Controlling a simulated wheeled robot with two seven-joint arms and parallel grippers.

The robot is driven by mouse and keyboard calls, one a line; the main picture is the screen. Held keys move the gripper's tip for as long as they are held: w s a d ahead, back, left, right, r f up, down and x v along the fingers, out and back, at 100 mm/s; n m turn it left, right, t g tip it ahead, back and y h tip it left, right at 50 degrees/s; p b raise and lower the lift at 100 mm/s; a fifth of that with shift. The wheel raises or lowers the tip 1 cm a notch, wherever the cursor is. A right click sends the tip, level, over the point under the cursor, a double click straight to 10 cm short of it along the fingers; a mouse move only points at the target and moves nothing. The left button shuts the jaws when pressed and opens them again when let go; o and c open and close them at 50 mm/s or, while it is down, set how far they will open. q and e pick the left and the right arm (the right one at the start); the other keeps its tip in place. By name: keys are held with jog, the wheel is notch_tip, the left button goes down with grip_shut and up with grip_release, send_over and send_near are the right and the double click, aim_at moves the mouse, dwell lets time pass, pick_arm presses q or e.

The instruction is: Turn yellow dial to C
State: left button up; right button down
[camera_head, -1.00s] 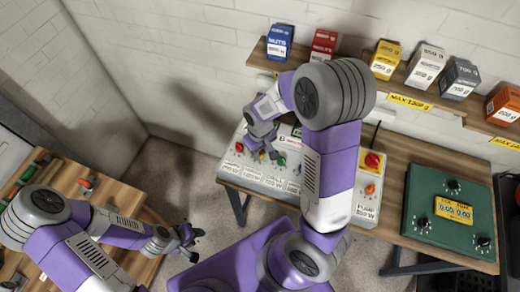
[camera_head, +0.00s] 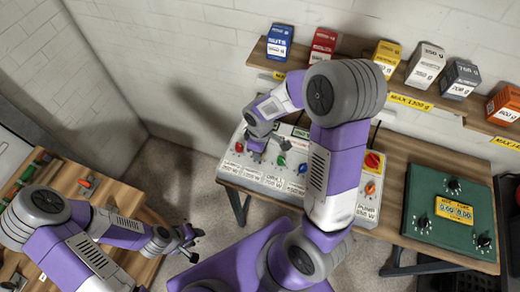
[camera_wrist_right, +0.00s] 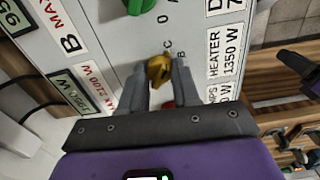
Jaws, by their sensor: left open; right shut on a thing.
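The yellow dial (camera_wrist_right: 158,70) sits on the grey control panel between the fingertips of my right gripper (camera_wrist_right: 160,82) in the right wrist view. The fingers are shut on it, one on each side. The letters C and B are printed close to it, with A and 0 farther up. I cannot clearly tell which letter it points to. In the head view my right gripper (camera_head: 257,150) is over the panel's left part and hides the yellow dial. My left gripper (camera_head: 189,240) is open and empty, beside the wooden table at lower left.
A green dial (camera_wrist_right: 140,5) is near the top of the wrist view. The grey panel (camera_head: 270,182) bears several dials and labels. A green box (camera_head: 447,220) with a yellow display stands at right. A shelf (camera_head: 405,92) with several boxes runs along the wall.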

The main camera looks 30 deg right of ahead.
jog(key=shift+n, duration=1)
jog(key=c, duration=1.9)
grip_release()
jog(key=shift+o, duration=0.2)
jog(key=o, duration=1)
jog(key=shift+o, duration=0.2)
jog(key=shift+r+p, duration=0.75)
jog(key=shift+r, duration=3)
